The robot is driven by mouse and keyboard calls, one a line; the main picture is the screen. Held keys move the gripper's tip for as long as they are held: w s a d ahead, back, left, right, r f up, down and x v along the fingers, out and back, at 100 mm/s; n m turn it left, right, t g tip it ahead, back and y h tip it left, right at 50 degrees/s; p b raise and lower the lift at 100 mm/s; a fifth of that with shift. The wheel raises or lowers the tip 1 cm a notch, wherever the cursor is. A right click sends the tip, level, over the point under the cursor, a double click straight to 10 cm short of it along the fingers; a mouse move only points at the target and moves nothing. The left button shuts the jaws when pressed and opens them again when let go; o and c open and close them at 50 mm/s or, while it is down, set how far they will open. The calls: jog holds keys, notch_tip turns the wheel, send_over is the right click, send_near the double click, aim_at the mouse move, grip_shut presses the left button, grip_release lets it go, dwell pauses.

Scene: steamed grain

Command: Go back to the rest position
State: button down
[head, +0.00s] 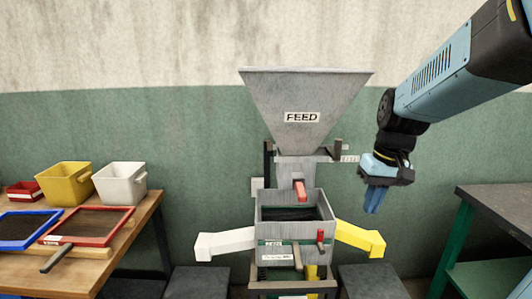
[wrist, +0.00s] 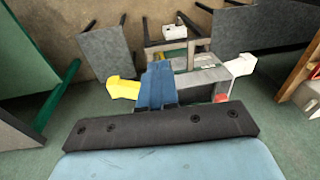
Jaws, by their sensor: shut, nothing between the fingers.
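My gripper (head: 371,200) hangs at the right of the feed machine in the head view, pointing down, its blue fingers together and empty. It is above and right of the machine's grey box and apart from it. In the wrist view my gripper (wrist: 157,75) shows as blue fingers pressed together, with the machine beyond them. The grey hopper (head: 305,95) marked FEED stands against the wall. Below it is an open grey box (head: 284,243) with a red lever (head: 299,190) above it. A white spout (head: 222,245) leaves on the left and a yellow spout (head: 360,238) on the right.
A wooden table (head: 120,250) on the left bears a yellow bin (head: 64,183), a white bin (head: 120,183), a small red bin (head: 24,191), a blue-framed sieve (head: 27,228) and a red-framed sieve (head: 90,225). A grey-topped bench (head: 500,205) stands at the right. Low grey stands (head: 197,283) flank the machine.

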jog(key=s+r+t+h, duration=0.1)
jog(key=s+r+t, duration=0.3)
jog(key=s, duration=0.6)
jog(key=shift+r+m+t, duration=0.4)
jog(key=shift+r, duration=0.2)
jog(key=shift+a, duration=0.1)
